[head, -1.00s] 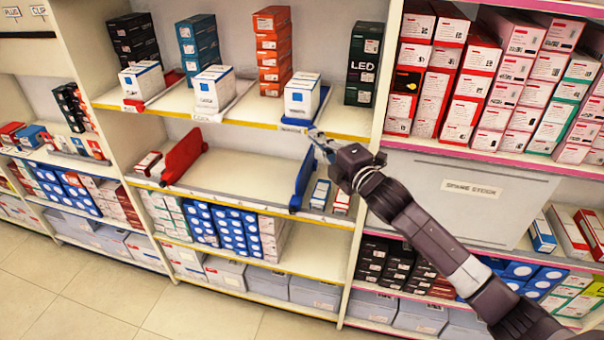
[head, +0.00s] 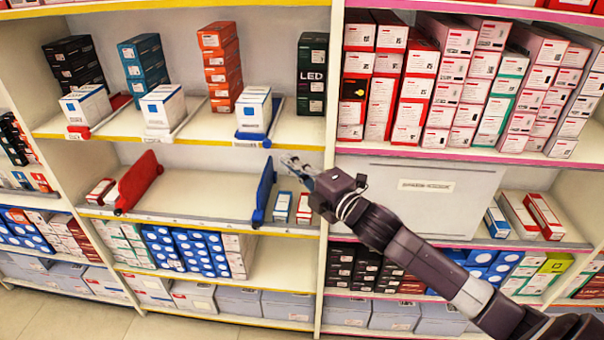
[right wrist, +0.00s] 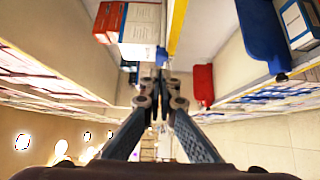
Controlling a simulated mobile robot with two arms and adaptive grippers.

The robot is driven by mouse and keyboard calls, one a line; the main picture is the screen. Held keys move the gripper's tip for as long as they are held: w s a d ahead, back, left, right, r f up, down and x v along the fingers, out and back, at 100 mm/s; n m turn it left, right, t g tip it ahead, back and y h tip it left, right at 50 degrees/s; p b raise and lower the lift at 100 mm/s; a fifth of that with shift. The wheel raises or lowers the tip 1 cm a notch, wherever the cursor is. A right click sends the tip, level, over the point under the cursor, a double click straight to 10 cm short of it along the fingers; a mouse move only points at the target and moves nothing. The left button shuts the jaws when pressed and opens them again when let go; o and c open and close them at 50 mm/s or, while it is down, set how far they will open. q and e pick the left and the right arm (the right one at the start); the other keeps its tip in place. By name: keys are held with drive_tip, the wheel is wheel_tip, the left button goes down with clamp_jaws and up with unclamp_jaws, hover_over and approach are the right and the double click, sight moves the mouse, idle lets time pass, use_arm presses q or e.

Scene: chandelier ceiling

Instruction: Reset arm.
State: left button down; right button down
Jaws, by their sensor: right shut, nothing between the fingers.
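My right arm comes in from the lower right of the head view. Its gripper (head: 298,166) is in front of the shelving, just right of the blue divider (head: 262,192) and below the yellow-edged upper shelf. The fingers are shut and hold nothing. In the right wrist view the closed fingers (right wrist: 157,85) point away down the shelf fronts. The blue divider (right wrist: 262,36) is at the upper right there and the red divider (right wrist: 203,85) is near the middle. My left gripper does not show.
The upper shelf (head: 208,127) holds stacked boxes and white boxes in front. The middle shelf (head: 205,195) is mostly bare between the red divider (head: 138,182) and the blue one. A grey panel (head: 425,195) is at the right. Floor (head: 60,318) shows at the lower left.

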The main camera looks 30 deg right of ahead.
drive_tip(key=shift+s, duration=2.35)
drive_tip(key=s+d+f+m+g+h+b, duration=0.1)
drive_tip(key=s+d+f+m+g, duration=0.15)
drive_tip(key=f, duration=1.05)
drive_tip(key=s+d+f+m+g+h, duration=0.15)
drive_tip(key=d+f+m, duration=0.25)
drive_tip(key=f, duration=0.8)
drive_tip(key=s+d+f+m+g+h+b, duration=0.1)
drive_tip(key=d+f+m+g+h, duration=0.2)
drive_tip(key=f, duration=1)
drive_tip(key=s+a+f+m+g, duration=0.1)
drive_tip(key=s+f+m+g, duration=0.1)
drive_tip(key=s+f, duration=0.65)
drive_tip(key=s+a+f+m+g, duration=0.15)
drive_tip(key=s+f, duration=0.45)
drive_tip(key=f, duration=0.6)
drive_tip(key=s+a+f+m+g, duration=0.1)
drive_tip(key=s+a+f, duration=0.3)
drive_tip(key=s, duration=0.6)
drive_tip(key=s+a+f+m+g+y+b, duration=0.1)
drive_tip(key=s+a+f+m+g, duration=0.1)
drive_tip(key=s+f, duration=0.4)
drive_tip(key=s+a+f+m+g+y, duration=0.1)
drive_tip(key=s+a+f+g, duration=0.2)
drive_tip(key=s, duration=1.1)
wheel_tip(320, 180, down, 2)
drive_tip(key=a, duration=0.3)
drive_tip(key=shift+f+m, duration=0.2)
drive_tip(key=shift+m, duration=0.2)
